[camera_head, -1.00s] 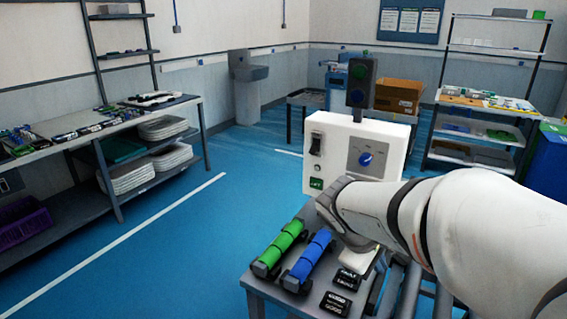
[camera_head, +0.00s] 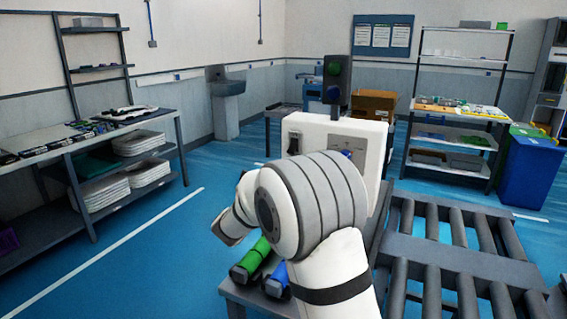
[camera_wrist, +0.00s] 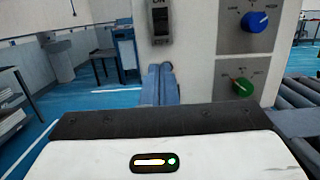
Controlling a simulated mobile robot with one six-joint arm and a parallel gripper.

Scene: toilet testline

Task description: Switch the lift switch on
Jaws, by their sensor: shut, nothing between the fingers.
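The white control box (camera_head: 372,140) stands on the bench, partly hidden by my arm in the head view. A black rocker switch (camera_wrist: 160,22) with a label above it is on the box's front, at the top of the wrist view. The switch also shows small in the head view (camera_head: 293,144). I cannot tell its position for sure. In the head view the fingertips are not clear.
A blue knob (camera_wrist: 255,21) and a green knob (camera_wrist: 242,87) sit right of the switch. A green cylinder (camera_head: 250,259) and a blue cylinder (camera_head: 277,281) lie on the bench below my arm. A roller conveyor (camera_head: 455,265) runs at the right. The floor left is open.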

